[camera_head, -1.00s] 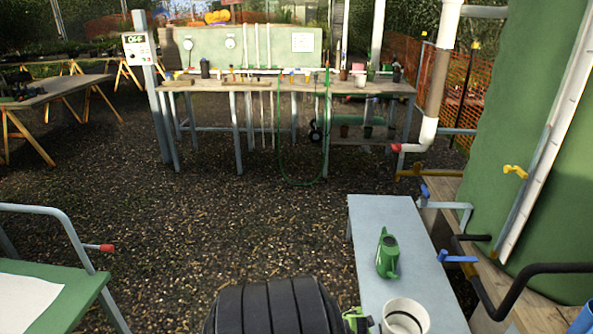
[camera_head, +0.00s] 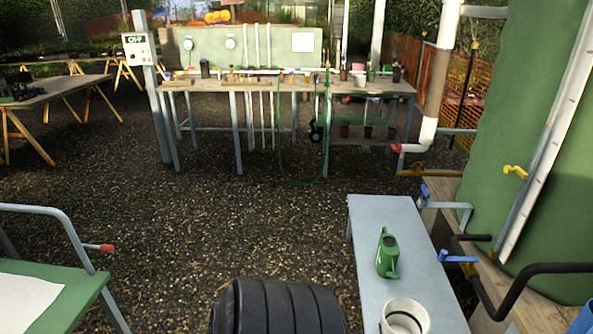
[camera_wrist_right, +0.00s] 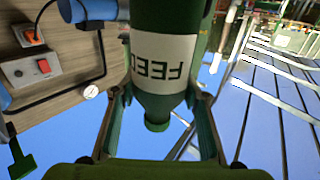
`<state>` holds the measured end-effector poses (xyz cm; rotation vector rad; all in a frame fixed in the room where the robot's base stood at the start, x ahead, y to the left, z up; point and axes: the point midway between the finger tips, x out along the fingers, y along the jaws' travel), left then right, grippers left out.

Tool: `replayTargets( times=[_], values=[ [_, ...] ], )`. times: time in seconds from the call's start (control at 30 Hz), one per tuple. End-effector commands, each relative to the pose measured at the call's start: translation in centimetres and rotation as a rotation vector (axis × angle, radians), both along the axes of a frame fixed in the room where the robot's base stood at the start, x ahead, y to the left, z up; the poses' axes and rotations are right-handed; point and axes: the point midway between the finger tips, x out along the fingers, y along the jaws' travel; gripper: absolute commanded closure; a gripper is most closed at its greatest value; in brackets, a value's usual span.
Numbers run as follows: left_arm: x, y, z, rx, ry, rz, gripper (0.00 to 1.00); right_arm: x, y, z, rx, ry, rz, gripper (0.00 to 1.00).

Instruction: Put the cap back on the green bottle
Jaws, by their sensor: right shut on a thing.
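A green bottle (camera_wrist_right: 163,85) with a white label reading FEED upside down fills the upper middle of the right wrist view. Its narrow end (camera_wrist_right: 157,126) points down in the picture; I cannot tell whether that end is a bare neck or carries a cap. My right gripper (camera_wrist_right: 160,97) is shut on the bottle, with one finger on each side of it. I cannot make out a separate loose cap in either view. The bottle and both grippers are out of sight in the head view.
A grey bench (camera_head: 375,225) holds a green watering can (camera_head: 387,254) and a white bucket (camera_head: 404,317). A wooden workbench (camera_head: 280,87) stands behind, a green table (camera_head: 70,315) at left. The right wrist view shows a socket box (camera_wrist_right: 31,70) and blue pipe (camera_wrist_right: 95,10). Gravel between is open.

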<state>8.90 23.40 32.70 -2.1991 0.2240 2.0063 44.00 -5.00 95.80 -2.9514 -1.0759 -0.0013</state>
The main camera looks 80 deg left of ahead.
Motion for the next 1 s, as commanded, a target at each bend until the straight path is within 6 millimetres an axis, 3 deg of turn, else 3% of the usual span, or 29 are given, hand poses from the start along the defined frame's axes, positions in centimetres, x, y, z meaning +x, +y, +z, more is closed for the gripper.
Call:
replayTargets(
  times=[0.27,0.47,0.7,0.83,1.0],
  values=[
    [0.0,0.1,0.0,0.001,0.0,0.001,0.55,0.6,-0.5,1.3,0.009,-0.004,-0.066,1.0],
    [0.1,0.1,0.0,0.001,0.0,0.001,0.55,2.3,-5.4,2.9,0.013,0.005,-0.351,1.0],
    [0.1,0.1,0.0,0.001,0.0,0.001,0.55,2.3,-11.9,2.4,0.005,0.004,-0.619,1.0],
    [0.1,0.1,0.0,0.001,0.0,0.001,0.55,2.1,-13.6,2.2,0.003,0.0,-0.683,1.0],
    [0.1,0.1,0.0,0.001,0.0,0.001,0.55,2.0,-14.1,2.1,0.001,-0.002,-0.703,1.0]
  ],
)
